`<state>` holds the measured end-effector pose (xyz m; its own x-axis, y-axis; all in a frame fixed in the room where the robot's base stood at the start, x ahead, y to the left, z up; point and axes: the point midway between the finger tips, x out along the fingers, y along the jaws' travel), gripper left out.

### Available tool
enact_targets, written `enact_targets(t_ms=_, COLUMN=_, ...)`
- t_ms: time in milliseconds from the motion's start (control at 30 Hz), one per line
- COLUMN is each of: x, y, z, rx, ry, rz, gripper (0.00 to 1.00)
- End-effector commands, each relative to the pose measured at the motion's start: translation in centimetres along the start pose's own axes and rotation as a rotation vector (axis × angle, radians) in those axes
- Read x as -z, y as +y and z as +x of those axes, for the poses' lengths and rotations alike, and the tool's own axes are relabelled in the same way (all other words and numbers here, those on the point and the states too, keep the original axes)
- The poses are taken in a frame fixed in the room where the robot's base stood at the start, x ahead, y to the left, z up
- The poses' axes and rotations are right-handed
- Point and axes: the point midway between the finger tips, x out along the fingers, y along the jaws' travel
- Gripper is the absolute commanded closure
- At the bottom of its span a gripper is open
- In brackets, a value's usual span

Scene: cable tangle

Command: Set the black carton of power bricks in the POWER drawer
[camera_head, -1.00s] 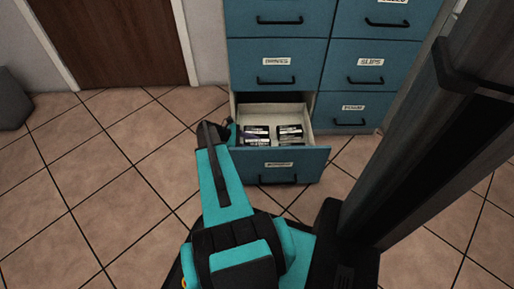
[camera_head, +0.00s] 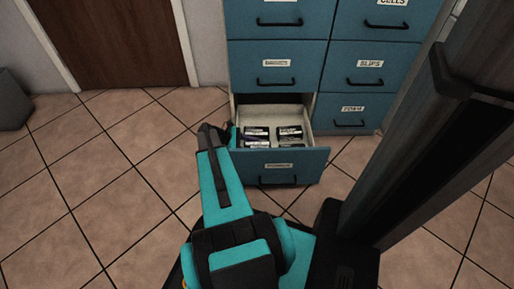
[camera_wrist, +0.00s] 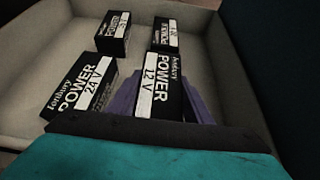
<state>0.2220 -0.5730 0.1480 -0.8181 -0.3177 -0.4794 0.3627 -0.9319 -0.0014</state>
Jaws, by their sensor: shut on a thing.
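The black carton marked POWER 12 V (camera_wrist: 157,68) is between the purple fingers of my gripper (camera_wrist: 163,104), which is shut on it. It is inside the open drawer (camera_head: 305,158), on the near side in the wrist view. I cannot tell whether it rests on the drawer floor. In the head view my arm reaches to the drawer's left side and hides part of the hand. The label (camera_head: 278,165) on this drawer's front is too blurred to read.
A similar carton marked 24 V (camera_wrist: 80,83) lies left of the held one. Two more cartons (camera_wrist: 114,32) (camera_wrist: 165,33) stand farther back. The other drawers of the blue cabinet (camera_head: 275,65) are shut. Tiled floor (camera_head: 110,170) is clear at left.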

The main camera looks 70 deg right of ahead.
Motion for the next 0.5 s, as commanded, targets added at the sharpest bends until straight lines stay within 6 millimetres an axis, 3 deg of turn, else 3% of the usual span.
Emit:
enact_targets(t_ms=33, x=-0.07, y=0.01, z=-0.02, rx=0.0, ry=-0.001, rz=0.001, gripper=0.87)
enact_targets(t_ms=67, x=0.0, y=-0.01, z=0.01, rx=0.0, ry=0.0, rz=0.0, gripper=0.5)
enact_targets(t_ms=133, x=0.0, y=-0.01, z=0.01, rx=0.0, ry=0.0, rz=0.0, gripper=0.38)
enact_targets(t_ms=500, x=-0.06, y=-0.03, z=-0.01, rx=0.0, ry=0.0, rz=0.0, gripper=0.36)
